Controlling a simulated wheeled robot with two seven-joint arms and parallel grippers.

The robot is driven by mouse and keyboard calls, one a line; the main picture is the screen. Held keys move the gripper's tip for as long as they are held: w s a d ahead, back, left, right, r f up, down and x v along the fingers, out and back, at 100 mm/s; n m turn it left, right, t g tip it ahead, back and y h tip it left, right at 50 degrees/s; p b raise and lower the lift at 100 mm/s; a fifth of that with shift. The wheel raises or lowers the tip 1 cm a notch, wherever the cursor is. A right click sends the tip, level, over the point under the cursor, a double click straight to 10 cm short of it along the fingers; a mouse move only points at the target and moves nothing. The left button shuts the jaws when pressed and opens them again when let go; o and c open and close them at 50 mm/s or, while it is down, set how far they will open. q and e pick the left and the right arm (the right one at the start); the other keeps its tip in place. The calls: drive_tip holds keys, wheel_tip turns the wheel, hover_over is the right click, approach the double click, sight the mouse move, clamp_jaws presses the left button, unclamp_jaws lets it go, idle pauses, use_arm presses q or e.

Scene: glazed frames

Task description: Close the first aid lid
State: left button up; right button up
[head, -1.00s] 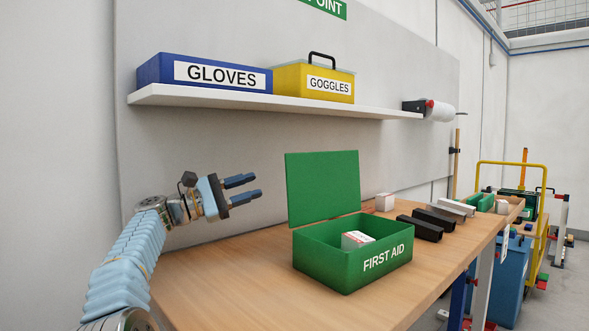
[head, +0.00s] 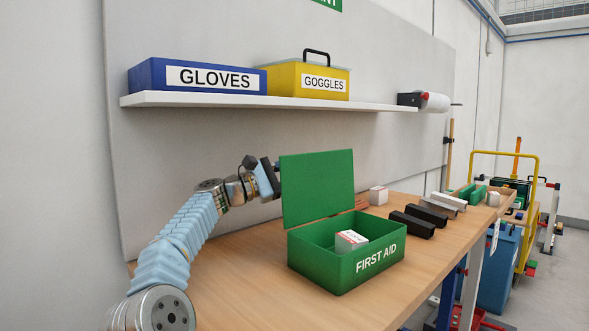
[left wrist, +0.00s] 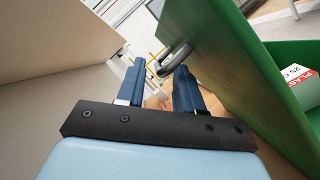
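The green first aid box (head: 345,268) stands on the bench with its lid (head: 318,187) open and upright along its back edge. A small white box (head: 350,240) lies inside. My right gripper is not in view.
Several dark and grey blocks (head: 412,225) and another small white box (head: 378,195) lie right of the first aid box. A shelf (head: 270,101) above holds the blue gloves box (head: 195,78) and the yellow goggles box (head: 305,80). The bench front left (head: 250,290) is bare.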

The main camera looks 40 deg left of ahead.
use_arm(q)
clamp_jaws()
idle(0.4)
